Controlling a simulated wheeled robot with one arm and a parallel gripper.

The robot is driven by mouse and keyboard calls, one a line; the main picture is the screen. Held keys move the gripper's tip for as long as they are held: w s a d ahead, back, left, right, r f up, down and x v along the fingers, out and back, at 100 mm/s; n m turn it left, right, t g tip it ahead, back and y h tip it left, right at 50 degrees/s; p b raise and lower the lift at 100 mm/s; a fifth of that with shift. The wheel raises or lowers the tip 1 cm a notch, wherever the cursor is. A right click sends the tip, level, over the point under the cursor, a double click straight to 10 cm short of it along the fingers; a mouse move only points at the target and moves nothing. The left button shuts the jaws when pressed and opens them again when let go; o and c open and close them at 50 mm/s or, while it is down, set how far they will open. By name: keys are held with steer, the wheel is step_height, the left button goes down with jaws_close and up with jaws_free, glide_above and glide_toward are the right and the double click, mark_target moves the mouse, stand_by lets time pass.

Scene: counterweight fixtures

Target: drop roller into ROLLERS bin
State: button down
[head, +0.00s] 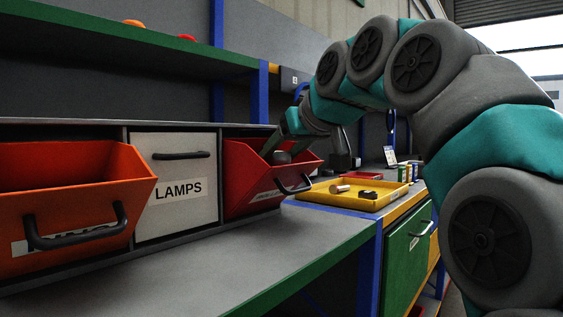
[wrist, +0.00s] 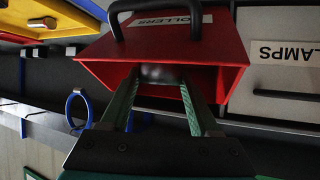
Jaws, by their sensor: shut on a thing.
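The red ROLLERS bin (head: 240,180) is tilted open at the right end of the bin row. It also shows in the wrist view (wrist: 226,45), upside down, with its label (wrist: 165,22) readable. My gripper (head: 276,150) reaches into the bin's open mouth from above. In the wrist view my gripper's (wrist: 160,80) two green fingers are shut on a grey metallic roller (wrist: 160,72). The roller is between the fingertips, inside the bin's opening. It shows dimly in the head view (head: 281,158). The bin's floor is hidden.
The white LAMPS bin (head: 176,208) is closed beside the red one. An orange bin (head: 75,196) is tilted open at the left. A yellow tray (head: 322,196) to the right holds a small cylinder (head: 340,189) and a dark part (head: 369,195). A green shelf (head: 120,40) runs above.

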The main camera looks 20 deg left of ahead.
steer(key=shift+f, duration=0.75)
steer(key=shift+f, duration=0.1)
steer(key=shift+c, duration=0.6)
jaws_free()
steer(key=v, duration=1.2)
